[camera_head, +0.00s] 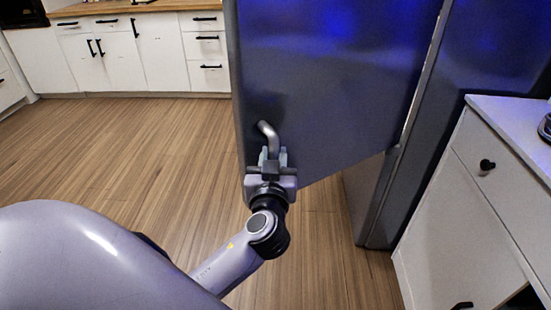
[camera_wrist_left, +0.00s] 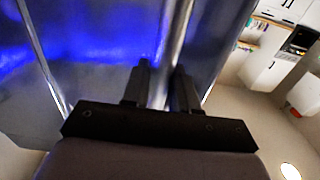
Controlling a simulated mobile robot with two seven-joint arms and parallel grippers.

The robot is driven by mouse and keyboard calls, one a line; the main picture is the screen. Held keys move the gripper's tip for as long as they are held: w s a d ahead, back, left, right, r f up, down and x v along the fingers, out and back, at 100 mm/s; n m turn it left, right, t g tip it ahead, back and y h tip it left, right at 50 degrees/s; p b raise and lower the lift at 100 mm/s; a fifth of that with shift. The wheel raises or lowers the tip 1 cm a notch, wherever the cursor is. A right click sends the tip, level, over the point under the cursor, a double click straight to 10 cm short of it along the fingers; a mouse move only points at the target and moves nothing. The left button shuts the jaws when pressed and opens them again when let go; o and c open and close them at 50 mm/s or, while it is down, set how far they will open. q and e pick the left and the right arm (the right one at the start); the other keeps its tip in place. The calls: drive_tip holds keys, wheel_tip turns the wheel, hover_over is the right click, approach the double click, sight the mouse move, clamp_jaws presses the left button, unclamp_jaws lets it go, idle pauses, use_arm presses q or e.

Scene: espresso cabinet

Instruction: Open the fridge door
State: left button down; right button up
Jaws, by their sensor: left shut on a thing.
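The fridge door (camera_head: 330,90) is a large dark blue-grey panel in the head view. My left gripper (camera_head: 271,158) is shut around the handle near that end. In the left wrist view the handle bar (camera_wrist_left: 178,40) runs between the two dark fingers (camera_wrist_left: 161,90). My right gripper is in neither view.
A white cabinet (camera_head: 460,220) with black knobs stands right of the fridge. White cabinets (camera_head: 160,55) with a wooden top line the back left. The wooden floor (camera_head: 130,140) left of the door and below it is clear.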

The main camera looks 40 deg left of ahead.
sight(237, 144)
use_arm(q)
drive_tip(key=w+a+m+t+h, duration=0.1)
drive_tip(key=w+a, duration=0.5)
drive_tip(key=a, duration=0.6)
drive_tip(key=shift+a+h, duration=0.3)
drive_tip(key=shift+h, duration=0.2)
drive_tip(key=shift+f, duration=0.1)
drive_tip(key=c, duration=1)
unclamp_jaws()
drive_tip(key=shift+s, duration=0.1)
drive_tip(key=b+v, duration=0.1)
drive_tip(key=v, duration=0.5)
drive_tip(key=shift+s+d, duration=0.1)
drive_tip(key=shift+s, duration=0.05)
drive_tip(key=shift+s+d, duration=0.15)
drive_tip(key=shift+s, duration=0.2)
